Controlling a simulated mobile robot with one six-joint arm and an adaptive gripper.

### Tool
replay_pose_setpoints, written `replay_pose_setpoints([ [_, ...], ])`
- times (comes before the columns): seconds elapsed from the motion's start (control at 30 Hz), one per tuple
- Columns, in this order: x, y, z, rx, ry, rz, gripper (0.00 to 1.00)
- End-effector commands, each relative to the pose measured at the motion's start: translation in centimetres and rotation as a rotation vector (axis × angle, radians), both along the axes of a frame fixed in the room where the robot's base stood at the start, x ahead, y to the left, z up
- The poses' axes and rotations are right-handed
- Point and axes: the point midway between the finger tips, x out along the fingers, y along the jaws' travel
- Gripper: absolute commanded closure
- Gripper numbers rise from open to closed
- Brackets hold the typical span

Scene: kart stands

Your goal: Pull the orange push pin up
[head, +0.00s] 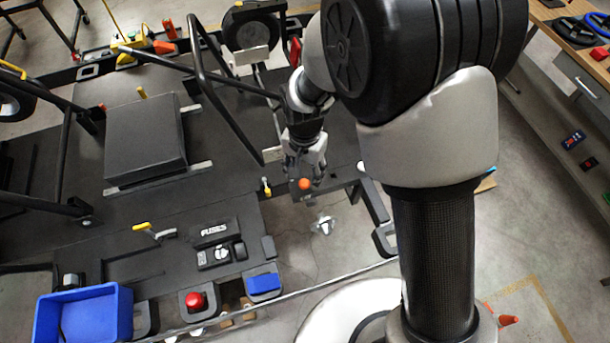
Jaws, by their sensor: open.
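The orange push pin (304,184) shows as a small round orange knob on a dark block at the kart's right edge. My gripper (304,170) hangs down right beside the knob, with its fingers close to it. The fingers are open, and the knob shows just in front of them in the picture. I cannot tell whether a finger touches the knob. The pin's shaft below the knob is hidden.
The dark kart stand holds a black seat pad (146,138), bent black bars and a yellow lever (143,227). A red button (195,301), a blue block (263,283) and a blue bin (122,312) line the front. A workbench (560,75) stands at the right.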

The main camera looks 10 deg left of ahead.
Motion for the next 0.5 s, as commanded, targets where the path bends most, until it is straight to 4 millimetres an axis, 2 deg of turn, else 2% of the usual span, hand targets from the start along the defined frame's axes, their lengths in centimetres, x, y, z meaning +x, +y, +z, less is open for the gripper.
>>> replay_pose_setpoints([
  [0.03,-0.1,-0.1,-1.0,-0.002,0.004,0.0,0.51],
  [0.2,-0.1,0.0,-3.2,-0.001,0.002,0.0,0.51],
  [0.5,0.0,0.0,-4.4,0.001,-0.001,0.0,0.51],
])
